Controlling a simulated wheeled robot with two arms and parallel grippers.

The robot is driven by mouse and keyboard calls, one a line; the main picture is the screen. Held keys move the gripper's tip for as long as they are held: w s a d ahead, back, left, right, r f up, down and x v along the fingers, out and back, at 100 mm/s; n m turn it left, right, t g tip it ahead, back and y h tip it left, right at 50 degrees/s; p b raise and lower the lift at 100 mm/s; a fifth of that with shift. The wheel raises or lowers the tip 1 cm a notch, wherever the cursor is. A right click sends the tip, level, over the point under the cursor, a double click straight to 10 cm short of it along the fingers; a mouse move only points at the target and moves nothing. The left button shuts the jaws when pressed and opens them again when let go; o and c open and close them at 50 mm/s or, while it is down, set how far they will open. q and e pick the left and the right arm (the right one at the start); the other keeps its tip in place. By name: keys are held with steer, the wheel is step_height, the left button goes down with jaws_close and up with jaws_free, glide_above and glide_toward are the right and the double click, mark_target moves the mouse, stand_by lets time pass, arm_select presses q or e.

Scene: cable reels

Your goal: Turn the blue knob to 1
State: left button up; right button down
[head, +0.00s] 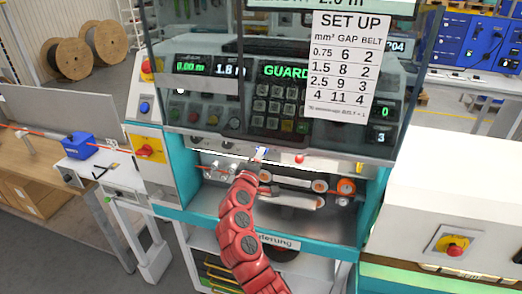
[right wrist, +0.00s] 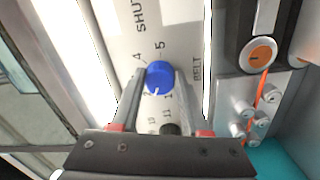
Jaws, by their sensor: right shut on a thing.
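The blue knob (right wrist: 159,77) sits on a pale panel in the right wrist view. Small numbers, including 4 and 5, stand around it, and the word BELT is printed at its right. A white mark on the knob faces the bottom of the picture; the number it faces is too small to read surely. My right gripper (right wrist: 160,84) is shut on the knob, one finger at each side. In the head view my red right arm reaches into the machine, with the right gripper (head: 258,164) small and partly hidden at the panel. My left gripper is not in view.
A black knob (right wrist: 170,129) lies close below the blue one. Rollers with an orange cable (right wrist: 262,88) are at the right. In the head view a clear guard with a SET UP sheet (head: 340,65) hangs above my arm. The keypad (head: 273,106) is behind the guard.

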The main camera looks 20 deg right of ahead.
steer(key=shift+r+n+p, duration=0.1)
steer(key=shift+n+p, duration=2.1)
steer(key=shift+n, duration=1.7)
steer(key=shift+c, duration=1.9)
jaws_free()
steer(key=shift+s, duration=0.1)
steer(key=b+v, duration=0.6)
steer(key=v, duration=1.1)
steer(key=shift+s, duration=0.2)
